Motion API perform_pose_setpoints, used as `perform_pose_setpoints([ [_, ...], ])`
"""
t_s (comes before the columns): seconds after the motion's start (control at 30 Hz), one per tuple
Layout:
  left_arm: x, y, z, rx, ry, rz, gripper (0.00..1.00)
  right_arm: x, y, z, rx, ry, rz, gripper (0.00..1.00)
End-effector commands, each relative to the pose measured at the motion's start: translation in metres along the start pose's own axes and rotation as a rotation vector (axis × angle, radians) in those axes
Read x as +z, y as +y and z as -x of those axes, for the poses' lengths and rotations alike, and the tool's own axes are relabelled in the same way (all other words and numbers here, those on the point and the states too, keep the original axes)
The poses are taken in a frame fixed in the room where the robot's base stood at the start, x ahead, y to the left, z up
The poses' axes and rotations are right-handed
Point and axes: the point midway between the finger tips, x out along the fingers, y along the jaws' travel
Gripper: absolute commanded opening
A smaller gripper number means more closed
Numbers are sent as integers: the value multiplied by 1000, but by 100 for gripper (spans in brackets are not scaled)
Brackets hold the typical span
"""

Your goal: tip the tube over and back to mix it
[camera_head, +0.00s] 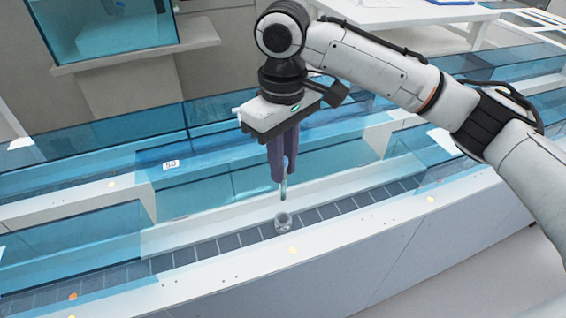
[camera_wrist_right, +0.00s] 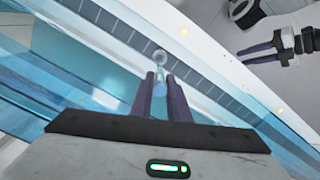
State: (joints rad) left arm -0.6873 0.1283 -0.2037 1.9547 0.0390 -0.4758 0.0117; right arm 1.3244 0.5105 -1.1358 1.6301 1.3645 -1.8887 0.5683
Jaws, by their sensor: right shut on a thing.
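My right gripper (camera_head: 283,180) points down over the track with its purple fingers shut on a slim clear tube (camera_head: 284,190). The tube hangs about upright, its rounded lower end below the fingertips; its upper part is hidden between the fingers. A small clear round holder (camera_head: 283,222) stands on the dark track just below the tube, apart from it. In the right wrist view the tube (camera_wrist_right: 160,89) shows bluish between the fingers, with the holder (camera_wrist_right: 160,57) beyond. My left gripper (camera_wrist_right: 241,57) shows at the right of that view, its fingers apart and empty.
The dark segmented track (camera_head: 215,247) runs diagonally between white rails (camera_head: 330,244). Blue transparent panels (camera_head: 240,180) stand behind it, one with a "50" label (camera_head: 171,164). A white table (camera_head: 400,12) is at the back. Space around the tube above the track is clear.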

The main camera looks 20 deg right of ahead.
Motion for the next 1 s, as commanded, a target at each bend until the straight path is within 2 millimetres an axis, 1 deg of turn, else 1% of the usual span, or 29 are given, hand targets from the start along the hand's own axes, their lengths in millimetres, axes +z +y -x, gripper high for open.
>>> perform_pose_setpoints([
  [0.07, -2, 0, 2, 0, 1, 0, 31, 0, 0, 2, 0, 0, 0, 0],
  [0.17, -10, 1, 10, 0, 4, 1, 31, 0, 0, 11, 0, 0, 0, 0],
  [0.33, -31, -2, 32, -7, 13, 12, 31, 0, 0, 37, -1, 0, 1, 0],
  [0.4, -29, -6, 36, -15, 3, 12, 31, 0, 0, 42, -1, -1, 1, 0],
  [0.47, -31, -8, 42, -19, -5, 10, 31, 0, 0, 49, -1, -1, 1, 0],
  [0.57, -41, -7, 52, -19, -7, 10, 31, 0, 0, 60, -1, -1, 1, 0],
  [0.73, -57, -5, 68, -18, -9, 10, 31, 0, 0, 85, -1, 0, 1, 0],
  [0.77, -52, -5, 63, -17, -6, 10, 31, -1, 0, 84, 0, 2, 1, 0],
  [0.8, -54, -4, 62, -16, -1, 9, 31, -1, 0, 88, 0, 3, 0, 0],
  [0.9, -53, -4, 62, -15, -3, 9, 31, 0, 0, 98, 0, 2, 1, 0],
  [1.0, -52, -3, 61, -15, -6, 9, 31, 0, 0, 100, -1, 0, 1, 0],
])
